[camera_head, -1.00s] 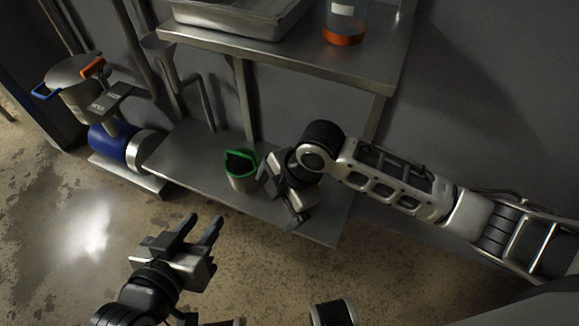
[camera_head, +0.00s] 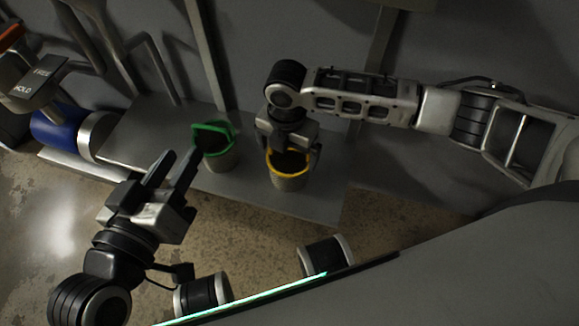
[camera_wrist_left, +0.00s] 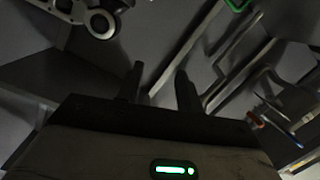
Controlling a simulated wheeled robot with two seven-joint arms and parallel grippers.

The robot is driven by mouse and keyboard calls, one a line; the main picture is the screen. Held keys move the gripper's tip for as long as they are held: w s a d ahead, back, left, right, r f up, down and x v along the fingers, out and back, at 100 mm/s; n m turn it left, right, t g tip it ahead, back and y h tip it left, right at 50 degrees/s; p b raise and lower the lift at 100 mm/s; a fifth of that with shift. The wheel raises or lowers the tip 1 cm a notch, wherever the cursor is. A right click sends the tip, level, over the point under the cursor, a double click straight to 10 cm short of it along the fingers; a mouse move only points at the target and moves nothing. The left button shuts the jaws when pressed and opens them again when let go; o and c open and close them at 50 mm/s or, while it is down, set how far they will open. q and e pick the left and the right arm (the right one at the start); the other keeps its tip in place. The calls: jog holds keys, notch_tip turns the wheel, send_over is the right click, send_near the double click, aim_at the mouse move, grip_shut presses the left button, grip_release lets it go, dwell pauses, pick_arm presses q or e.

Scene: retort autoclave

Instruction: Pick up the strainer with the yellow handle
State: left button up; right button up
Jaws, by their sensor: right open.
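The strainer with the yellow handle (camera_head: 289,182) stands on the low metal shelf in the head view, a pale cup with a yellow rim. My right gripper (camera_head: 287,158) is right above and behind it, open, with its fingers near the yellow rim. The gripper hides part of the rim, and I cannot tell whether the fingers touch it. My left gripper (camera_head: 176,170) is open and empty, in front of the shelf at the left. Its fingers also show in the left wrist view (camera_wrist_left: 161,86).
A strainer with a green handle (camera_head: 219,158) stands on the same low shelf (camera_head: 318,205), left of the yellow one. A blue cylinder (camera_head: 58,128) with a metal end lies at the far left. Bare floor shows in front of the shelf.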

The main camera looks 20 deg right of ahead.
aim_at(288, 158)
jog(key=shift+w+f+b, duration=0.1)
jog(key=shift+f+b, duration=0.3)
jog(key=shift+f, duration=0.25)
jog(key=f+b, duration=0.1)
jog(key=f, duration=0.1)
jog(key=f+b, duration=0.1)
jog(key=shift+w+d+f+b, duration=0.15)
jog(key=shift+w+f+b, duration=0.1)
jog(key=shift+f+b, duration=0.1)
jog(key=shift+f, duration=0.25)
pick_arm(q)
jog(key=shift+w+d+r+n+t+h, duration=0.15)
jog(key=shift+r+n+t+h, duration=0.1)
jog(key=shift+r+h, duration=0.15)
jog(key=shift+w+d+r+n+t+h, duration=0.15)
jog(key=shift+r+t+h, duration=0.15)
jog(key=shift+r, duration=0.15)
pick_arm(e)
jog(key=shift+r, duration=0.1)
jog(key=c, duration=0.8)
